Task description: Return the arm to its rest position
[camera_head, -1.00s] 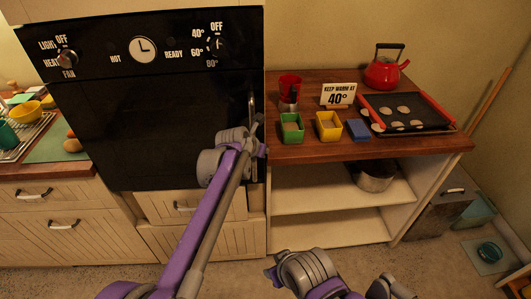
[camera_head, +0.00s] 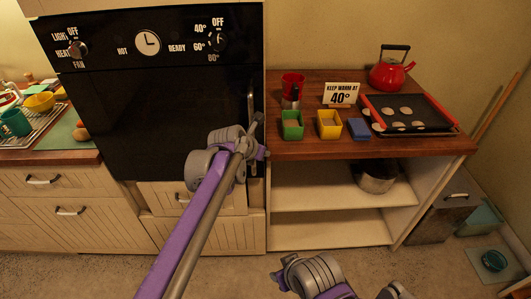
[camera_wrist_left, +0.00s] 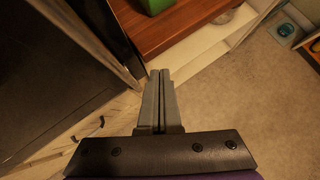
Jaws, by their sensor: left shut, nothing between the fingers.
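My left arm reaches in from the bottom of the head view, in front of the black oven (camera_head: 130,120). Its gripper (camera_head: 258,138) is near the oven's right edge, by the upright handle (camera_head: 251,102). In the left wrist view the two grey fingers (camera_wrist_left: 159,75) lie side by side, shut, with nothing between them. They point toward the gap between the dark oven side and the wooden counter. Parts of my right arm show at the bottom of the head view; its gripper fingers do not show.
The wooden counter (camera_head: 335,147) holds a green box (camera_head: 292,125), a yellow box (camera_head: 329,124), a blue block (camera_head: 358,129), a red kettle (camera_head: 390,74), a sign (camera_head: 341,95) and a black tray (camera_head: 440,112). A pot (camera_head: 376,178) sits on the shelf below. Open floor lies in front.

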